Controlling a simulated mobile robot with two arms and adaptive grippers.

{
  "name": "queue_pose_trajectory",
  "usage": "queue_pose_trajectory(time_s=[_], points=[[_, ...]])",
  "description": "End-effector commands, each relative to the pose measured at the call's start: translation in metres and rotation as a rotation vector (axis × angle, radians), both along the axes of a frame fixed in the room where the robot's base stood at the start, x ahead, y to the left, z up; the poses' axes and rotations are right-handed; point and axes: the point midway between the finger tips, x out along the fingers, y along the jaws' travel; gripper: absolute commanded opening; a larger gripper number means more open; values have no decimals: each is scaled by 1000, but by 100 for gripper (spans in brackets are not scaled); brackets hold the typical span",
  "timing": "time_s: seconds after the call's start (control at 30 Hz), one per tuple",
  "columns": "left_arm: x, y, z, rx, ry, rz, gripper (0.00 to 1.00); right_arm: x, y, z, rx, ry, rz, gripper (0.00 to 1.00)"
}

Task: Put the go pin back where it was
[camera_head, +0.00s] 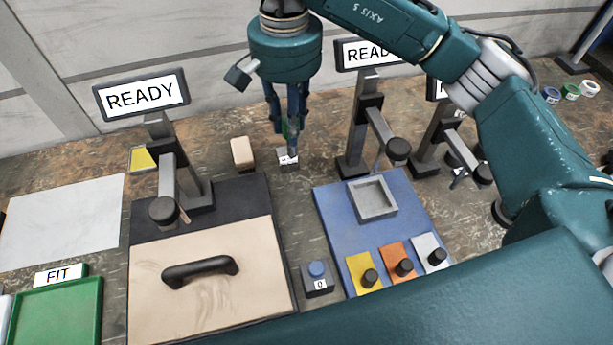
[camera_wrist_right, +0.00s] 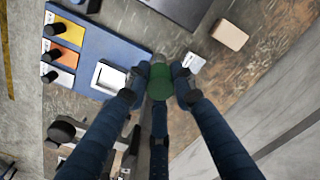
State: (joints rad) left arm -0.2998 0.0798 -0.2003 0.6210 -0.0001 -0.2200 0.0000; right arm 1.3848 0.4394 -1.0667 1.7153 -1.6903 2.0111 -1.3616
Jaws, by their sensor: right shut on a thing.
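My right gripper (camera_head: 289,135) points down near the back wall and is shut on a green pin, which I take for the go pin. The pin (camera_wrist_right: 160,82) shows as a round green end between the fingertips in the right wrist view. In the head view only a sliver of green shows between the fingers. A small light block with a label (camera_head: 288,160) stands on the bench just below the fingertips; it also shows beside the pin in the wrist view (camera_wrist_right: 194,62). I cannot tell whether pin and block touch. My left gripper is not in view.
A beige block (camera_head: 243,154) stands left of the labelled block. A blue board (camera_head: 335,225) with a grey square tray (camera_head: 372,198) and knobbed coloured blocks lies to the right. A READY stand (camera_head: 168,165) and a handled board (camera_head: 215,295) are at left.

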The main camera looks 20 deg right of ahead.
Motion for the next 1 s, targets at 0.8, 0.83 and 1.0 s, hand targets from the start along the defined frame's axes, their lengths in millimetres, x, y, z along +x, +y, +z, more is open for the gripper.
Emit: queue_pose_trajectory(time_s=[0.8, 0.83, 1.0], points=[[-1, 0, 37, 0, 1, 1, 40, -1, 0, -153, 0, 4, 1, 0], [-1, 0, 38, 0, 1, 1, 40, -1, 0, -156, 1, 3, 2, 0], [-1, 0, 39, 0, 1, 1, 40, 0, 0, -167, 1, -2, 4, 0]])
